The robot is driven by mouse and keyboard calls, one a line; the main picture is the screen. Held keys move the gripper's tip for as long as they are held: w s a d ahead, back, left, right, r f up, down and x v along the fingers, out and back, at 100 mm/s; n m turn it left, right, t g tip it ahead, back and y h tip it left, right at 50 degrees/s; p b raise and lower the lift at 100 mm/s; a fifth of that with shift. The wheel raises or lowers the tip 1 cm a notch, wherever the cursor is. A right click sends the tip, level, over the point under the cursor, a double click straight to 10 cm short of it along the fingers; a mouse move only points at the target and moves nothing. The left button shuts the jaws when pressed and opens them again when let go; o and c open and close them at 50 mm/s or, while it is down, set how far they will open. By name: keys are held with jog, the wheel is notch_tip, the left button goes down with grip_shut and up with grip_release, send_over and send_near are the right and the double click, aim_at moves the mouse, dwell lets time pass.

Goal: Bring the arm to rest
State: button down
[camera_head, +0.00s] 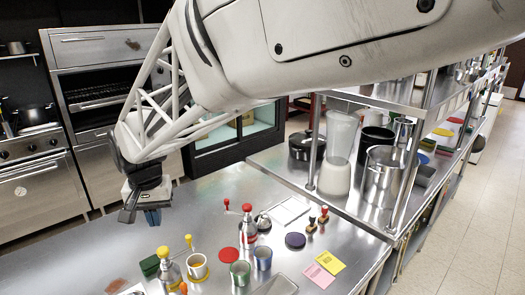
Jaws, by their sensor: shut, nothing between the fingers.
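My arm reaches in from the top of the view, and its white lattice link slopes down to the left. My gripper (138,212) hangs at the end, pointing down above the left part of the steel counter (75,262). It is shut and empty. A small blue patch shows right beside the fingers; I cannot tell whether it is part of the gripper or a thing behind it. The gap between fingers and counter is hard to judge.
Red-topped grinder (249,228), yellow-handled device (168,268), yellow-rimmed cup (198,266), green cup (240,272) and blue cup (263,257) crowd the counter front. A blender (338,150) and steel pot (382,175) stand under the shelf at right. Ovens line the left.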

jog(key=s+d+r+m+t, duration=0.1)
jog(key=d+r, duration=0.1)
jog(key=d, duration=1.2)
jog(key=s+d+r+m, duration=0.1)
jog(key=d+r, duration=0.1)
jog(key=d, duration=1.2)
jog(key=s+d+f, duration=0.1)
jog(key=s+d, duration=0.5)
jog(key=d, duration=0.3)
jog(key=s+d+f+m+t, duration=0.1)
jog(key=s+d+f, duration=0.1)
jog(key=s+d, duration=0.5)
jog(key=shift+d+f+t, duration=0.2)
jog(key=shift+d+t, duration=0.1)
jog(key=shift+d, duration=0.8)
